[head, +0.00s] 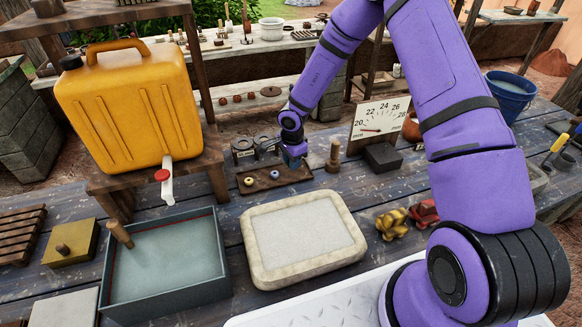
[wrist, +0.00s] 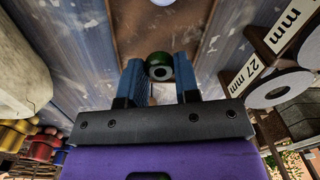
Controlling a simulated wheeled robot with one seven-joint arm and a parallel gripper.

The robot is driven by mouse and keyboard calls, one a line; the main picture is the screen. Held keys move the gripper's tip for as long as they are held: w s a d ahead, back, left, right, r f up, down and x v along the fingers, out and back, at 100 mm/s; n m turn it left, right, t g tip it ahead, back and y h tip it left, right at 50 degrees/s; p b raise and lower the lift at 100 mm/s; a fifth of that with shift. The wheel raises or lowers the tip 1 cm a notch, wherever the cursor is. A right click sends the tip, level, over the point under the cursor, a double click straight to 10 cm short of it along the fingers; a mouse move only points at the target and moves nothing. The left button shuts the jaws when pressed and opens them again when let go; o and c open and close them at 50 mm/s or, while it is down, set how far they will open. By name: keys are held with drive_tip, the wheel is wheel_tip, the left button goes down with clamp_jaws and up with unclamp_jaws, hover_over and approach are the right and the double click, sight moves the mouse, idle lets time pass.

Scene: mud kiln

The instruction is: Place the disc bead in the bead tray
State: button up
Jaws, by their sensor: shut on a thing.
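My gripper (head: 293,160) is over the right part of the brown bead tray (head: 262,184), with its fingers pointing down. In the wrist view, my gripper's two blue fingers (wrist: 159,78) are shut on a dark green bead (wrist: 159,56) with a pale hole. The bead sits at the fingertips, above the brown tray surface (wrist: 150,22); whether it touches the tray I cannot tell. The held bead is hidden by the fingers in the head view. A yellowish bead (head: 248,181) and a blue bead (head: 274,174) lie in the tray.
Ring gauges (head: 243,147) with mm labels stand just behind the tray. A wooden peg stand (head: 333,157) is close on the right. A pale framed slab (head: 303,240) lies in front, beside a water basin (head: 165,262). A yellow jerrycan (head: 130,100) stands at left.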

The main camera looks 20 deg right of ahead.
sight(292, 173)
drive_tip(key=shift+f, duration=1.5)
drive_tip(key=o, duration=0.9)
drive_tip(key=shift+f, duration=0.1)
drive_tip(key=r, duration=1.2)
drive_tip(key=shift+s+d+r, duration=0.1)
drive_tip(key=shift+s+r, duration=0.1)
drive_tip(key=shift+r, duration=0.05)
